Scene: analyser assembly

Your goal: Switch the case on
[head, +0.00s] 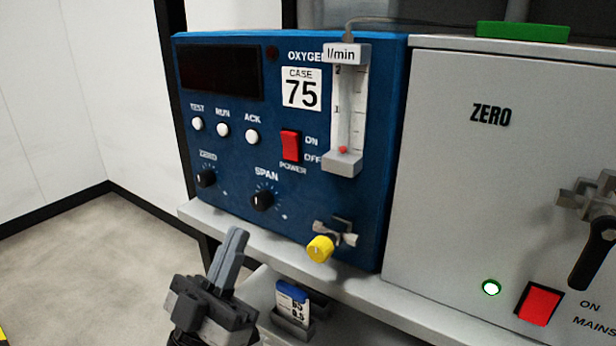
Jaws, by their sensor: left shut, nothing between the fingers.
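The case (225,165) is a blue oxygen analyser numbered 75, standing on a grey shelf. The display (221,72) is dark. My left gripper (238,235) is shut and empty, in front of and below the case, apart from it, with its fingers pointing up. My right gripper is not in view.
A flow meter (347,110) sticks out just right of the switch. Knobs and a yellow valve knob (320,249) project below. A small blue-topped item (293,291) sits in a holder below the shelf.

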